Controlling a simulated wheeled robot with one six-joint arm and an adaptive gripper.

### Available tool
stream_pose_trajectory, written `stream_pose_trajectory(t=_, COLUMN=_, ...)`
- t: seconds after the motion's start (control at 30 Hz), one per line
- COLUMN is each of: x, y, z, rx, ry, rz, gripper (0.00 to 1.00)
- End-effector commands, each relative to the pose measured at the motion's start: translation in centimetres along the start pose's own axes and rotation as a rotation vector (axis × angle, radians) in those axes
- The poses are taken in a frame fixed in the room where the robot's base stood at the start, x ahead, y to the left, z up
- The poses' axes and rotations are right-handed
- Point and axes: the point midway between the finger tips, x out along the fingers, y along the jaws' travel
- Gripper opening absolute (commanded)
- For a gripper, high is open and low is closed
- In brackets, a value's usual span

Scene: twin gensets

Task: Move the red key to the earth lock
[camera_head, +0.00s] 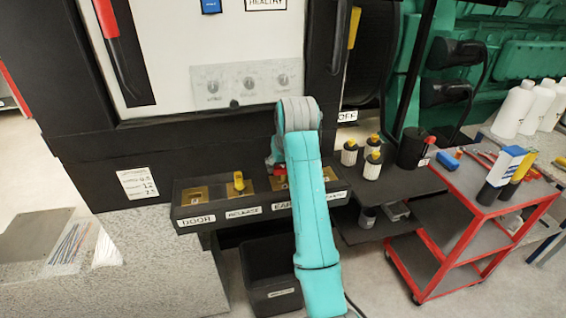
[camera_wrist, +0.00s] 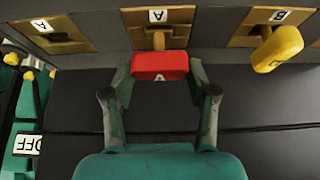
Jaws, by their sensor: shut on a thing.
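The red key (camera_wrist: 160,66), marked A, is between the two fingers of my gripper (camera_wrist: 160,75) in the wrist view. Its brass shank meets the middle brass lock plate (camera_wrist: 158,38), also marked A; how deep it sits I cannot tell. In the head view my gripper (camera_head: 277,163) is at the lock strip above the partly covered EARTH label (camera_head: 284,206), mostly hidden by my arm. A bit of red shows there.
A yellow key (camera_wrist: 277,48) stands in the neighbouring plate marked B, above the RELEASE label (camera_head: 244,212). The DOOR lock plate (camera_head: 195,196) holds no visible key. A red cart (camera_head: 470,215) stands further right.

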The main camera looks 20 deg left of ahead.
Motion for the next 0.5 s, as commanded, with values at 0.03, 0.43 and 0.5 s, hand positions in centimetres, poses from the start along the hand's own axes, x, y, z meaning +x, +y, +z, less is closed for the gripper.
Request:
stream_pose_trajectory(t=0.03, x=0.1, y=0.0, z=0.1, rx=0.0, ry=0.0, rz=0.0, gripper=0.17)
stream_pose_trajectory(t=0.43, x=1.1, y=0.0, z=0.6, rx=0.0, ry=-0.001, rz=0.0, gripper=0.17)
stream_pose_trajectory(t=0.5, x=1.2, y=0.0, z=0.7, rx=0.0, ry=-0.001, rz=0.0, gripper=0.17)
